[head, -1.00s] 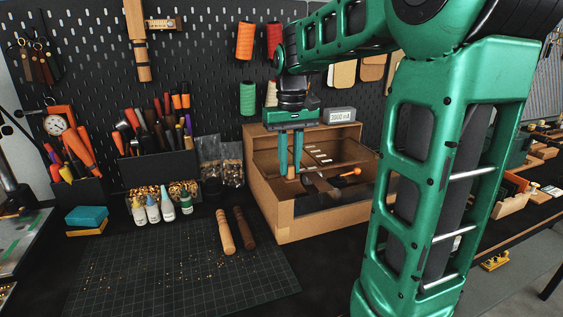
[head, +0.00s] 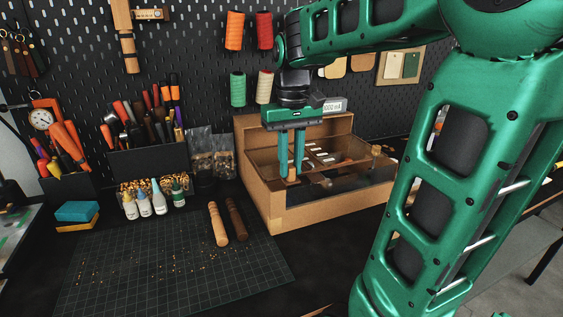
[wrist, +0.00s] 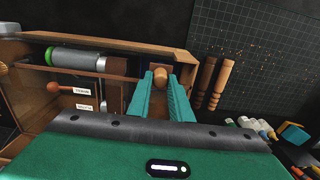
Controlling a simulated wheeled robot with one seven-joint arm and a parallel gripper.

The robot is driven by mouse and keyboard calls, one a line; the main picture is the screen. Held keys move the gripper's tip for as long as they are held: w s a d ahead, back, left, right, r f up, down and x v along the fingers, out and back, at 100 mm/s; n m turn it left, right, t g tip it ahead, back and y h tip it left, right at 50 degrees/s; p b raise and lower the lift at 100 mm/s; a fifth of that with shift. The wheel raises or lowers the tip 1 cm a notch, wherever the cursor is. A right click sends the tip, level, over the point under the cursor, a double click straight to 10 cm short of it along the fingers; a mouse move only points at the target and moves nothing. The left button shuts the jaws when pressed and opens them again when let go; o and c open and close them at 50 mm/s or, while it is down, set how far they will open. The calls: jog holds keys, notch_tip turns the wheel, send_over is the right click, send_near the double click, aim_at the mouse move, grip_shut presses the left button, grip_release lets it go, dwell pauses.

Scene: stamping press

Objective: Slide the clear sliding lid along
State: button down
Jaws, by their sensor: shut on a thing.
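The wooden box (head: 330,210) stands on the bench below the pegboard, with tools and labelled compartments inside. The clear sliding lid (head: 340,164) is hard to make out; the box contents show through it. A small wooden knob (head: 292,174) sits near the box's front left. My gripper (head: 291,176) points down and is shut on this knob. In the wrist view the knob (wrist: 160,75) is between my two green fingertips. The fingers hide the knob's sides, and where the lid's edges run is unclear.
Glue bottles (head: 158,198) and a tool holder (head: 150,158) stand to the left. Thread spools (head: 238,89) hang behind. The mat is mostly clear.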

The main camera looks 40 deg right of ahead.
jog(key=shift+s+a+r, duration=0.1)
jog(key=shift+s+a, duration=0.25)
jog(key=shift+s, duration=0.55)
jog(key=shift+s+a, duration=0.3)
jog(key=shift+s, duration=0.55)
jog(key=c, duration=1.7)
grip_release()
jog(key=shift+o, duration=0.8)
notch_tip(320, 180, up, 11)
jog(key=shift+f, duration=0.2)
